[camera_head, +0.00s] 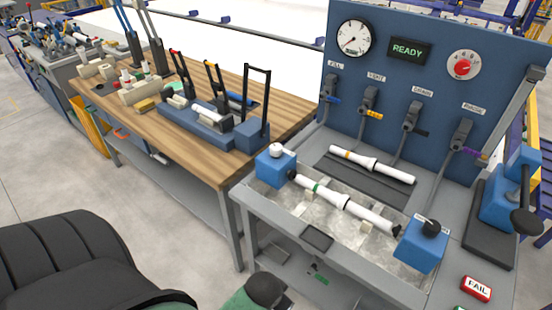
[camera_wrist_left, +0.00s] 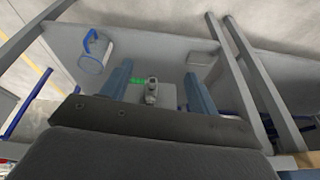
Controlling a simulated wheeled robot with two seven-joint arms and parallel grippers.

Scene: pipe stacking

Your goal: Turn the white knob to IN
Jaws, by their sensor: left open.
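The white knob (camera_head: 277,149) sits on top of a blue block (camera_head: 274,170) at the left end of the bench's metal tray. Any IN marking on it is too small to read. A second blue block (camera_head: 420,247) with a black knob (camera_head: 431,227) stands at the tray's right end. A white pipe assembly (camera_head: 345,204) with a green band lies between the blocks. In the left wrist view my left gripper (camera_wrist_left: 157,80) is open and empty, its two blue fingers apart. The white knob is not seen there. My right gripper is not in view.
A blue panel carries a gauge (camera_head: 353,39), a READY display (camera_head: 407,49), a red dial (camera_head: 463,66) and several valve handles. Another white pipe (camera_head: 372,164) lies behind the tray. A wooden table (camera_head: 215,165) with tools stands left. A red FAIL button (camera_head: 477,288) is front right.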

